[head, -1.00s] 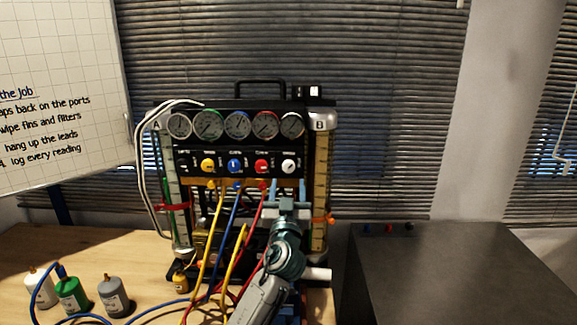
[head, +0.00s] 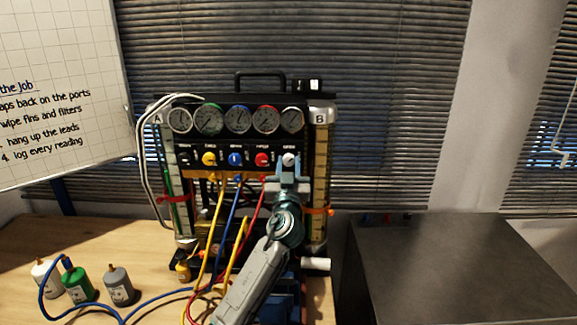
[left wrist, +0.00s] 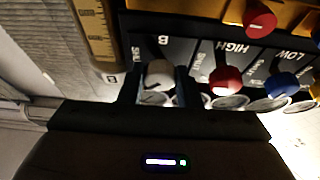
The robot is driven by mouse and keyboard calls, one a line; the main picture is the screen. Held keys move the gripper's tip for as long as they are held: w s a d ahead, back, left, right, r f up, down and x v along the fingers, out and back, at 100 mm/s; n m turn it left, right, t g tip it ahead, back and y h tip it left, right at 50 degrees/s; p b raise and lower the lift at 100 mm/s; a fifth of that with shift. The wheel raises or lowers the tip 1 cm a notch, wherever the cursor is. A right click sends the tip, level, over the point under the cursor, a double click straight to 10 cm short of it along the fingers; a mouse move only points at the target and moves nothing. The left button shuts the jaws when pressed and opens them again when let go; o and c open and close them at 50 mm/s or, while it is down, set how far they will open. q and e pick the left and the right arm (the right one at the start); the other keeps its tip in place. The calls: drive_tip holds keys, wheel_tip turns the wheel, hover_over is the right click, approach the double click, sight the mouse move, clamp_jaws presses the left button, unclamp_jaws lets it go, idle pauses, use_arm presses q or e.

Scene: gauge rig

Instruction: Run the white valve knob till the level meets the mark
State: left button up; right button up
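The white valve knob (head: 289,159) sits at the right end of the knob row on the gauge rig. It also shows in the left wrist view (left wrist: 159,74). My left gripper (head: 289,175) is in front of it, with its fingers apart on either side of the knob; in the left wrist view the gripper (left wrist: 159,92) does not look closed on it. Sight tube B (head: 321,165), with a yellowish scale, stands at the right and carries an orange band (head: 317,210). The liquid level in it is too small to tell. My right gripper is not in view.
The red knob (head: 262,159) is close on the left, then the blue knob (head: 235,159) and yellow knob (head: 209,159). Coloured hoses (head: 227,215) hang below. Bottles (head: 77,286) stand at the left of the table. A dark box (head: 450,270) is at the right.

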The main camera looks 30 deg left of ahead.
use_arm(q)
drive_tip(key=shift+m, duration=0.5)
drive_tip(key=shift+a+m+t+h, duration=0.1)
drive_tip(key=shift+m+t+h, duration=0.2)
drive_tip(key=shift+m+h, duration=0.55)
drive_tip(key=m+p, duration=0.1)
drive_tip(key=m, duration=0.1)
drive_tip(key=m+h+p, duration=0.1)
drive_tip(key=m, duration=0.1)
drive_tip(key=shift+s+r+t+h, duration=0.1)
drive_tip(key=shift+r+t+h, duration=0.1)
drive_tip(key=shift+t+h, duration=0.1)
drive_tip(key=m+h+p, duration=0.1)
drive_tip(key=m+p, duration=0.2)
drive_tip(key=shift+a+m+h, duration=0.15)
drive_tip(key=shift+m+h, duration=0.2)
drive_tip(key=shift+f+m+h+p, duration=0.1)
drive_tip(key=shift+m+h+p, duration=0.5)
drive_tip(key=shift+m+p, duration=0.55)
drive_tip(key=o, duration=1)
drive_tip(key=shift+c, duration=0.2)
